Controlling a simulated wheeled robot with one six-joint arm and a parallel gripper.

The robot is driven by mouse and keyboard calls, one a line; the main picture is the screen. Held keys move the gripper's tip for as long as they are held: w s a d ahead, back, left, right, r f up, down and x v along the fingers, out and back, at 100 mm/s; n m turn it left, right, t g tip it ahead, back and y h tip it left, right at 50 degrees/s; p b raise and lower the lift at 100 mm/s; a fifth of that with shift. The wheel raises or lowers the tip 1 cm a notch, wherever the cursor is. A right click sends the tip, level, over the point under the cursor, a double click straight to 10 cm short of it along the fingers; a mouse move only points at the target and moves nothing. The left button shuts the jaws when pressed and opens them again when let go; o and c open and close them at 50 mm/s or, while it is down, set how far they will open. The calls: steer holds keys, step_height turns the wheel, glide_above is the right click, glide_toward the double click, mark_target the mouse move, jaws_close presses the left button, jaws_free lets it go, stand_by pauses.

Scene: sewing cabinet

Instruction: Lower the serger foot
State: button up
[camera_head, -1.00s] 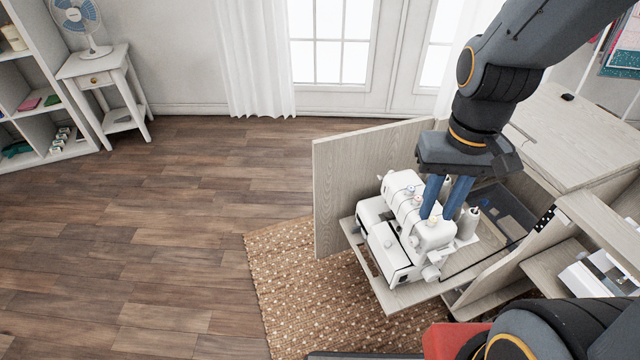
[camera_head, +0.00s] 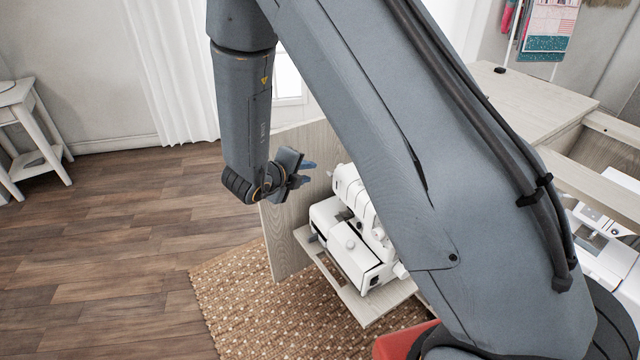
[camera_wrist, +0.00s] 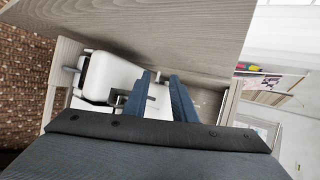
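The serger (camera_head: 352,248) is a white machine on a pull-out wooden shelf (camera_head: 372,312) in the head view. My arm covers its right part. My gripper (camera_head: 307,173) is left of and above the serger, close to the wooden door panel, and points right. Its two blue fingers are apart with nothing between them. In the wrist view the serger (camera_wrist: 112,74) lies beyond the open fingers (camera_wrist: 161,80), which hide part of it. The gripper looks apart from the machine. I cannot make out the serger foot or its lever in either view.
The open wooden door panel (camera_head: 288,204) stands upright behind and left of the serger. A second white machine (camera_head: 606,235) sits in the cabinet at right. A woven rug (camera_head: 240,300) lies below. The wooden floor (camera_head: 110,260) at left is clear.

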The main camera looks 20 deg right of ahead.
mark_target(327, 173)
steer(key=shift+m+h, duration=0.7)
steer(key=shift+m, duration=0.2)
steer(key=x, duration=0.5)
steer(key=s+f+b+x, duration=0.1)
steer(key=x, duration=0.2)
steer(key=shift+d+f, duration=0.1)
steer(key=shift+d, duration=0.2)
